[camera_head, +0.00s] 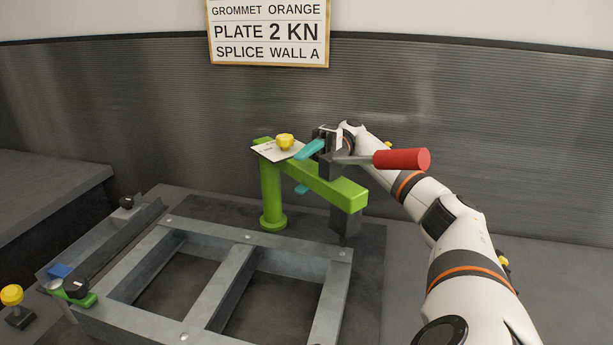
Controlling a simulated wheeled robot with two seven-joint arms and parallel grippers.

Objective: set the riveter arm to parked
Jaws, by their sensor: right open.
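The riveter arm (325,187) is a green bar on a green post (271,195). It reaches from the post toward the front right. A yellow knob (285,141) and a white card (272,151) sit at its post end. A dark riveter head (343,220) hangs at the free end, over the frame's far right corner. A red handle (402,159) on a grey rod points right above the bar. My right gripper (304,170) is open, with one teal finger above the bar and one below it; contact cannot be told. My left gripper is out of view.
A grey metal frame (212,290) with two openings lies on a dark mat (369,277). At left are a grey tray (85,240), a green clamp with a black knob (76,291) and a yellow knob (12,295). A sign (268,32) hangs on the ribbed back wall.

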